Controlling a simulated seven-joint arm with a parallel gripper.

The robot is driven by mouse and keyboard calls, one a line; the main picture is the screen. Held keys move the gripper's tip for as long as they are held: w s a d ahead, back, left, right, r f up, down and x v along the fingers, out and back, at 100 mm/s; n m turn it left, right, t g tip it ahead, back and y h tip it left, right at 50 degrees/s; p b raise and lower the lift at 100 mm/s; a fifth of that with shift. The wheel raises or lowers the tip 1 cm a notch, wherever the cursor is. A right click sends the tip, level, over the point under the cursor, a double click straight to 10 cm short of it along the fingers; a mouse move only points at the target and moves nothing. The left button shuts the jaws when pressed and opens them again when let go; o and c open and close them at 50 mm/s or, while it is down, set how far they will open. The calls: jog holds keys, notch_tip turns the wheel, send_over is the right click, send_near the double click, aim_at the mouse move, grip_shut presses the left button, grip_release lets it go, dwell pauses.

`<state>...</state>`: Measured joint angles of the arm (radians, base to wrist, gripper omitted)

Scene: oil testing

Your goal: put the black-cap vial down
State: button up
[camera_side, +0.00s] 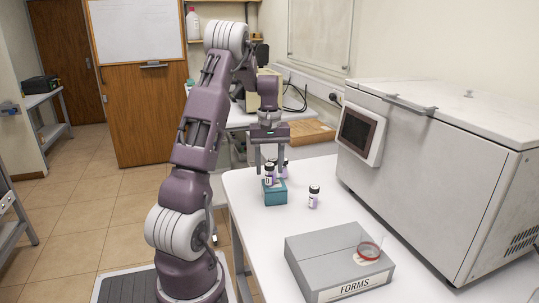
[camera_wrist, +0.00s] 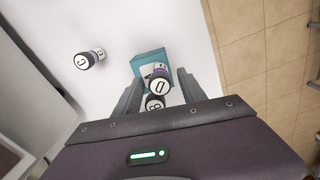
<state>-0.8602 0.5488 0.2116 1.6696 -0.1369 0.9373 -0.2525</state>
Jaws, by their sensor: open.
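A black-cap vial with a purple band and white label (camera_side: 270,175) stands upright at the teal block (camera_side: 275,196); whether it is seated in a hole cannot be told. In the wrist view its white cap top reads D (camera_wrist: 159,87), with the teal block (camera_wrist: 146,62) behind it. My gripper (camera_side: 271,168) is open around this vial, its fingers (camera_wrist: 160,82) apart on either side. A second vial (camera_side: 283,169) shows partly behind it; its cap top is partly hidden in the wrist view (camera_wrist: 154,103). A third black-cap vial (camera_side: 314,198) stands alone on the white table, also seen in the wrist view (camera_wrist: 88,60).
A grey box labelled FORMS (camera_side: 310,260) with a clear red-rimmed dish (camera_side: 368,249) on it lies at the table front. A large white machine with a screen (camera_side: 435,170) fills the right. Table space around the lone vial is clear.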

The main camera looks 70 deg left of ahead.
aim_at(270, 165)
notch_tip(270, 165, up, 9)
jog(key=shift+d+f, duration=0.1)
jog(key=s+d+r+m+t, duration=0.15)
jog(key=d+r+m, duration=0.3)
jog(key=d, duration=0.85)
jog(key=w+d+r+m+t, duration=0.1)
jog(key=d+r+m+t, duration=0.3)
jog(key=d, duration=0.9)
jog(key=s+d+f+m, duration=0.5)
jog(key=s+d+m, duration=0.2)
jog(key=s+d, duration=0.3)
jog(key=shift+s+d, duration=0.4)
jog(key=shift+s, duration=0.15)
jog(key=shift+o, duration=0.5)
jog(key=shift+r, duration=0.1)
